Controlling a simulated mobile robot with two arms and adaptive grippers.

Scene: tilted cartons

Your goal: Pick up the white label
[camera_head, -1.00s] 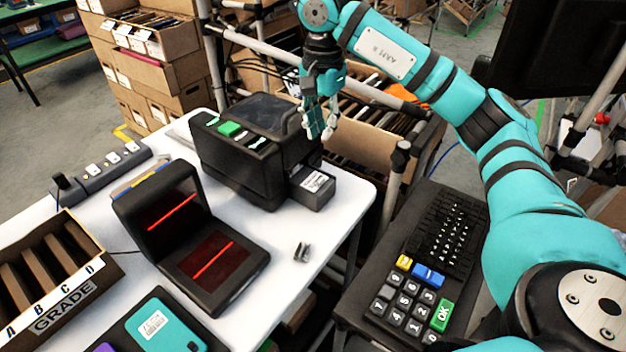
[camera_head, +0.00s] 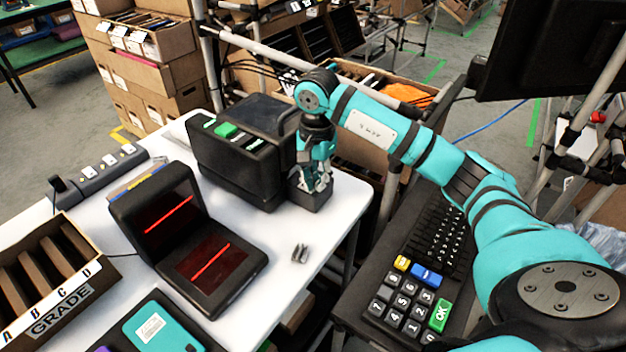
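The black label printer (camera_head: 235,165) stands at the back of the white table, with a small dark block (camera_head: 318,201) at its right front. My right gripper (camera_head: 313,188) points down right over this block, its fingers close to the block's top. The white label on top of the block is hidden behind the fingers, and I cannot tell whether they touch it. The finger gap is too small to judge. Another white label (camera_head: 150,327) lies on a teal phone (camera_head: 165,330) at the bottom. My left gripper is not in view.
A black scanner (camera_head: 205,262) with red lines stands left of centre. A small metal clip (camera_head: 300,253) lies on the white table (camera_head: 290,285). A keypad (camera_head: 410,295) is at the right. The grade box (camera_head: 85,285) is at the left. Table around the clip is clear.

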